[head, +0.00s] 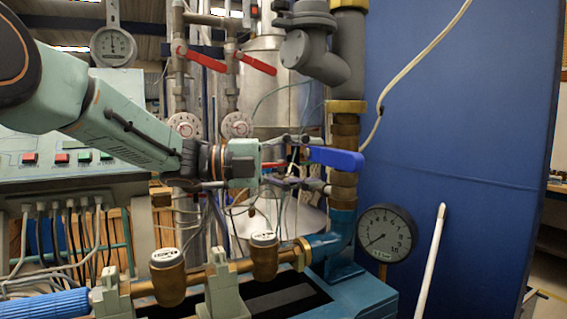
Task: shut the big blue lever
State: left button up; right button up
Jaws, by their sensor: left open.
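The big blue lever (337,159) sits on the vertical brass and grey pipe (345,130) right of centre. It points left from the pipe, lying roughly level and tilted slightly. My left gripper (312,164) comes in from the left, with its fingers apart above and below the lever's left end. The lever's end lies between or just behind the fingers; I cannot tell whether they touch it. My right gripper is not in view.
Two red levers (195,59) (257,63) are on thin pipes behind. A black pressure gauge (386,233) is at the lower right. Brass water meters (168,277) line the bench below. A blue panel (460,130) stands at right. A control box (75,160) is at left.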

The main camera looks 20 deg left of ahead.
pick_arm(q)
jog(key=shift+v, duration=2.6)
jog(key=shift+r, duration=0.1)
